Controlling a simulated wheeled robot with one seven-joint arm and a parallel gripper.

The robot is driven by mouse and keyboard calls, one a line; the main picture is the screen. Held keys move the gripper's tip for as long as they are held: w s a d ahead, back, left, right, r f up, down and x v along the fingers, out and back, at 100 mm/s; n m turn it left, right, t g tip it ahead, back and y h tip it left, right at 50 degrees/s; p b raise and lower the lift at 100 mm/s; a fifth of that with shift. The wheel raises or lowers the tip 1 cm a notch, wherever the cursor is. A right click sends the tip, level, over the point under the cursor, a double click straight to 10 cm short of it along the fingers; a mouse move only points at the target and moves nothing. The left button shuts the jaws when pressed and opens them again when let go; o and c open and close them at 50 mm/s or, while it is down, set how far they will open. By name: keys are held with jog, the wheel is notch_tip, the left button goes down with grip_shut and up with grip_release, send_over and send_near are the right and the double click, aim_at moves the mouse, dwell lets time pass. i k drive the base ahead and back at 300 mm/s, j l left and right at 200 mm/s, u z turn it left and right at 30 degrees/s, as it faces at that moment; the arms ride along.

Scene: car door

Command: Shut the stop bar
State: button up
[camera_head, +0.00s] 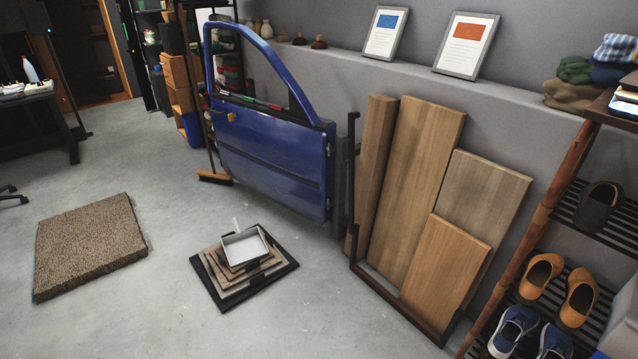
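A blue car door (275,155) stands upright left of the middle, with an empty window frame above its panel. Its right edge meets a dark upright mount (343,165) by the grey wall. A black metal frame (395,302) has an upright at the left and a low bar along the floor in front of leaning wooden boards. I cannot tell which part is the stop bar. A yellow-orange piece (217,115) sits at the door's left edge. My gripper is not in view.
Wooden boards (425,150) lean on the wall. A stack of square samples (243,268) with a dustpan (245,245) lies before the door. A broom (214,178) stands left of it. A brown mat (88,247) and shoe rack (545,225) flank open floor.

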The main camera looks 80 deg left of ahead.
aim_at(352, 116)
jog(key=u, duration=1.95)
jog(key=i+l+u, duration=0.1)
jog(key=i, duration=2.15)
